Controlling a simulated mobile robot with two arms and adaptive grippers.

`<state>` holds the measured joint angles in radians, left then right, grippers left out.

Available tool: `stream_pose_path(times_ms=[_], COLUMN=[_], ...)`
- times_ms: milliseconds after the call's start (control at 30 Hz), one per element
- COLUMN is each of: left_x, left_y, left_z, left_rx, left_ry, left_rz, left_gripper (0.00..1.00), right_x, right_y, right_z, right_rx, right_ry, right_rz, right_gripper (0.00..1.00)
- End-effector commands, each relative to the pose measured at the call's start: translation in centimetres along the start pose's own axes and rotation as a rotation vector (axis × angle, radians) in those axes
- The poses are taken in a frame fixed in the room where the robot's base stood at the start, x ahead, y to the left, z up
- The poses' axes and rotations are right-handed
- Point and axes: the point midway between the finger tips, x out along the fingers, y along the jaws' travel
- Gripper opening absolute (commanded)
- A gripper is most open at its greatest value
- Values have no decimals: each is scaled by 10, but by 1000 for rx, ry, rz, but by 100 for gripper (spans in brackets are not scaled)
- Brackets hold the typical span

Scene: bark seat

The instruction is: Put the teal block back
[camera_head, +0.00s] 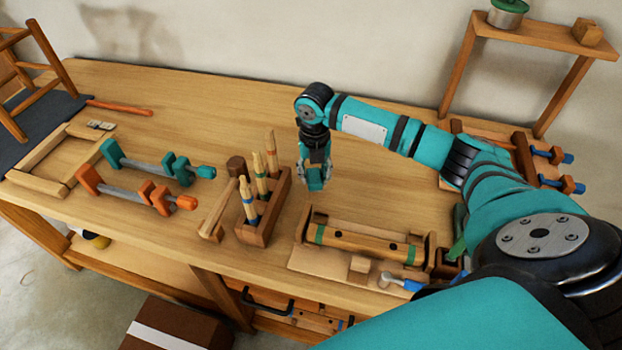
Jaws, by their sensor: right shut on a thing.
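My right gripper (316,170) points down above the middle of the workbench, behind and to the right of the chisel rack. It is shut on a small teal thing, which I take to be the teal block (315,184). The fingers cover much of it, and its outline is hard to tell from the teal parts of the gripper. Whether it touches the bench top (362,185) cannot be told. No other loose teal block shows clearly. My left gripper is not in view.
A wooden rack (266,222) with several chisels stands close by. A wooden jig (365,243) with green bands lies in front of my right arm. Teal and orange clamps (158,165) (150,194) lie at left. A small shelf (540,34) stands at the back right.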

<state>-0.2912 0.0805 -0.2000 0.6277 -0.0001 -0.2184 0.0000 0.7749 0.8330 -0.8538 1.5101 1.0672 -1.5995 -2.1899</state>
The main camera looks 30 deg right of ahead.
Motion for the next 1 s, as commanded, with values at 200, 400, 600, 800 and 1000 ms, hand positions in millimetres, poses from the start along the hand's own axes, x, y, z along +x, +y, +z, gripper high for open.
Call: stream_pose_path(times_ms=[200, 400, 600, 800, 1000], left_x=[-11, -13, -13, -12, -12], left_y=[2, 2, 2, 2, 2], left_z=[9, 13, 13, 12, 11], left_rx=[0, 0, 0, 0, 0], left_ry=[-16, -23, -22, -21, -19], left_rz=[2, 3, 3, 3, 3], left_gripper=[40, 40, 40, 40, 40], right_x=[20, 36, 36, 39, 38], right_y=[7, 7, 7, 7, 7], right_z=[4, 4, 5, 4, 4], right_rx=[-1, -1, -2, -1, -1], right_ry=[4, 0, -1, -1, -1], right_rz=[-3, 0, 0, 0, 0], right_gripper=[9, 9, 9, 46, 58])
